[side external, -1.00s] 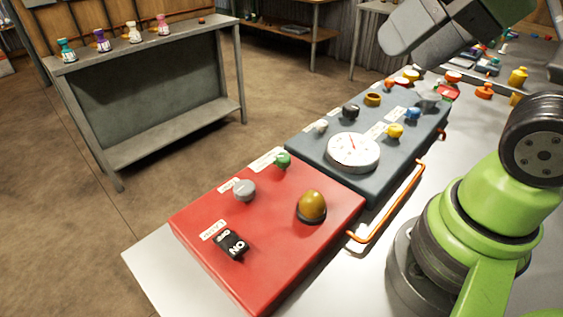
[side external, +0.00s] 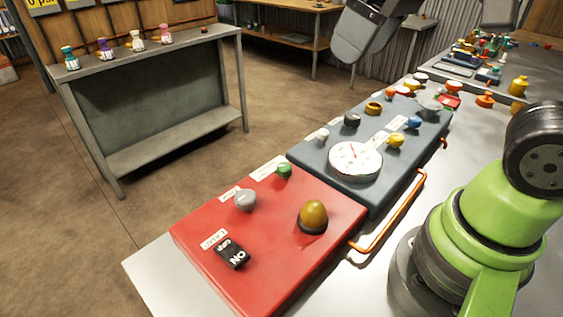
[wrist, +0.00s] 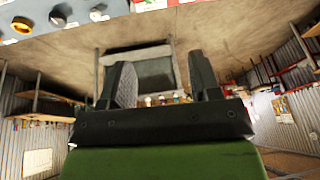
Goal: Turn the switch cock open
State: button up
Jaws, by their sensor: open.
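I cannot tell which control is the switch cock; the labels are too small to read. The red panel (side external: 270,240) carries a grey knob (side external: 245,200), a green knob (side external: 284,170), an amber dome (side external: 313,214) and a black ON/OFF rocker (side external: 233,254). The blue-grey panel (side external: 330,150) behind it carries a white dial gauge (side external: 355,161), a black knob (side external: 352,120), a yellow knob (side external: 396,141) and a blue knob (side external: 414,123). My gripper (wrist: 160,78) is open with nothing between its fingers. In the side view it hangs above and beyond the panels, touching nothing.
An orange rail (side external: 390,213) runs along the panels' side near my base. A grey shelf table (side external: 160,125) with several small bottles stands at left, across open floor. More coloured fittings, including a yellow one (side external: 518,86), crowd the bench's far end.

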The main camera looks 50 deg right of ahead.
jog(key=w+a+f+n+g+h, duration=0.2)
jog(key=w+f+n+g, duration=0.2)
jog(key=w+f+n, duration=0.4)
jog(key=n+g+h, duration=0.2)
jog(key=n+h, duration=0.1)
jog(key=n, duration=0.1)
send_near(282, 166)
jog(key=x, duration=0.9)
jog(key=shift+f, duration=0.1)
jog(key=shift+c, duration=0.5)
jog(key=c, duration=0.8)
